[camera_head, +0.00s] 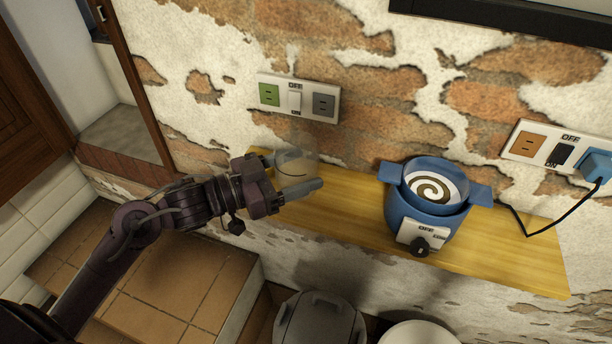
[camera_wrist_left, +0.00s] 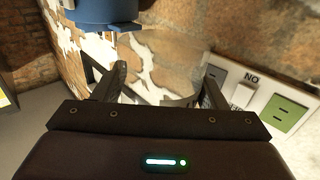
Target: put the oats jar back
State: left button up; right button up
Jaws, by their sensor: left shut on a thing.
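A clear, see-through jar (camera_head: 297,162) is between the fingers of my left gripper (camera_head: 290,178), at the left end of the yellow wooden shelf (camera_head: 345,212). The jar also shows in the left wrist view (camera_wrist_left: 168,62), between the two dark fingers of the left gripper (camera_wrist_left: 165,82). The left gripper is shut on it. The wall shows through the jar; I make out no label or oats in it. I cannot tell whether its base touches the shelf. My right gripper is not in view.
A blue pot (camera_head: 428,197) with swirled contents and an OFF dial stands on the shelf's right half. A cord runs to a blue plug in the right socket panel (camera_head: 560,148). Another socket panel (camera_head: 298,97) is above the jar. A grey lidded bin (camera_head: 318,322) stands below.

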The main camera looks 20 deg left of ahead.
aim_at(296, 156)
pick_arm(q)
jog(key=w, duration=0.4)
jog(key=shift+w+r+p, duration=0.15)
jog(key=shift+w+p, duration=0.15)
notch_tip(296, 156, down, 2)
jog(key=shift+f, duration=0.2)
notch_tip(296, 156, down, 4)
jog(key=shift+d+r, duration=0.1)
jog(key=shift+r, duration=0.1)
jog(key=shift+w+f+p, duration=0.2)
jog(key=shift+f+p, duration=0.2)
jog(key=shift+f, duration=0.2)
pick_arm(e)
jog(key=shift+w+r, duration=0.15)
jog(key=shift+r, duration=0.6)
pick_arm(q)
jog(key=shift+f, duration=0.1)
jog(key=shift+f, duration=0.15)
jog(key=o, duration=1)
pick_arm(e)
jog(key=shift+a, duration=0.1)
